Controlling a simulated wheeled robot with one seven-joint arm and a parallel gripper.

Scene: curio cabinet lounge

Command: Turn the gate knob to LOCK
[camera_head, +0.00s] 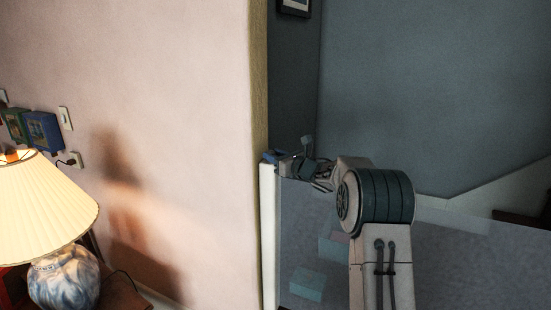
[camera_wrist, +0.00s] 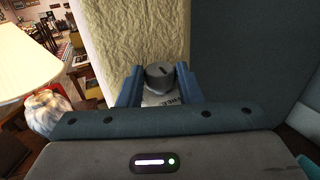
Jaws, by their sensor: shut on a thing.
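The gate knob (camera_wrist: 160,77) is a round grey knob with a dark slot-like mark on top, seen in the wrist view between the two blue fingers. A pale label below it shows dark lettering, partly hidden. My gripper (camera_wrist: 157,84) is shut on the knob, one finger on each side. In the head view my gripper (camera_head: 285,160) is at the top of the white gate post (camera_head: 268,235), beside the wall edge. The knob is too small and covered to make out there. I cannot read which setting the knob's mark points to.
A lit lamp (camera_head: 45,200) with a blue-and-white base stands at the lower left. Wall switches (camera_head: 65,118) and small pictures hang on the pale wall (camera_head: 170,100). A translucent gate panel (camera_head: 315,230) extends right from the post, behind my arm.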

